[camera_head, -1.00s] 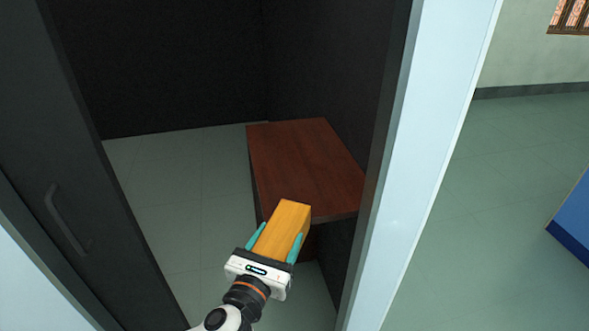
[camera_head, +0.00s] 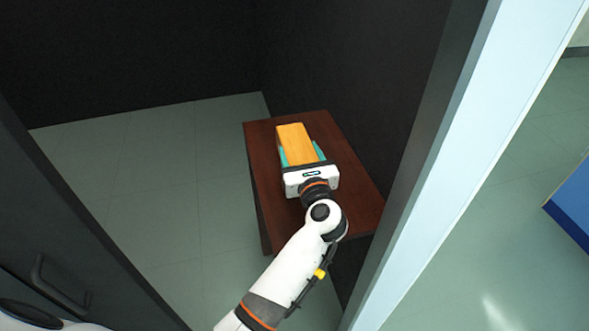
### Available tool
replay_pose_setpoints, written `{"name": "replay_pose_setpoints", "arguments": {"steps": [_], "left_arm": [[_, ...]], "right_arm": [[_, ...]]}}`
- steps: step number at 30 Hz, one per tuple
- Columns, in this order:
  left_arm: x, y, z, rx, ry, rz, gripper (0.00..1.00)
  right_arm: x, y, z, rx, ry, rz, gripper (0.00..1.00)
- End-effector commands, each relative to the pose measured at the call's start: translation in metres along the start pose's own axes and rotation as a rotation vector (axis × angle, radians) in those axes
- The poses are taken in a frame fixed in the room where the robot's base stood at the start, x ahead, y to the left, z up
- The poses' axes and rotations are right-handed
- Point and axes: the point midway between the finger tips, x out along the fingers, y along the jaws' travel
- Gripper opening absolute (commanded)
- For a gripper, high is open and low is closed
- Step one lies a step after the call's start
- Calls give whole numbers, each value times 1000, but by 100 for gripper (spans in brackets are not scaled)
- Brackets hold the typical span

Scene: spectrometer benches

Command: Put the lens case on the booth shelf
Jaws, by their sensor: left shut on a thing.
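The lens case (camera_head: 295,142) is an orange-yellow block. My left gripper (camera_head: 301,156) is shut on it, with a teal finger along each side. The booth shelf (camera_head: 262,165) is a reddish-brown wooden surface inside the dark booth. In the picture the case lies over the far part of the shelf, within its edges. I cannot tell whether it touches the surface or is held just above it. My right gripper is not in view.
The booth's dark wall (camera_head: 345,75) stands right beside the shelf. A pale door post (camera_head: 470,150) rises to the right of my arm. A dark door with a handle (camera_head: 58,287) is at the left. Bare floor (camera_head: 170,180) lies left of the shelf.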

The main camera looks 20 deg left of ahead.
Motion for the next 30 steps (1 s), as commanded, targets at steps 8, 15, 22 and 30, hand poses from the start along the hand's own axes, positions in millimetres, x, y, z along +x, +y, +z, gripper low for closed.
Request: {"name": "replay_pose_setpoints", "arguments": {"steps": [8, 15, 22, 30], "left_arm": [[0, 11, 22, 2, 2, -21, 31], [0, 11, 59, 1, 4, -20, 31], [0, 11, 87, 2, 3, -18, 31], [0, 11, 93, -1, 3, -18, 31]], "right_arm": [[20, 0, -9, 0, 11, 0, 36], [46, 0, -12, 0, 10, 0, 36], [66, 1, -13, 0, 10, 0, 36], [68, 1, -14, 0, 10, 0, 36]]}}
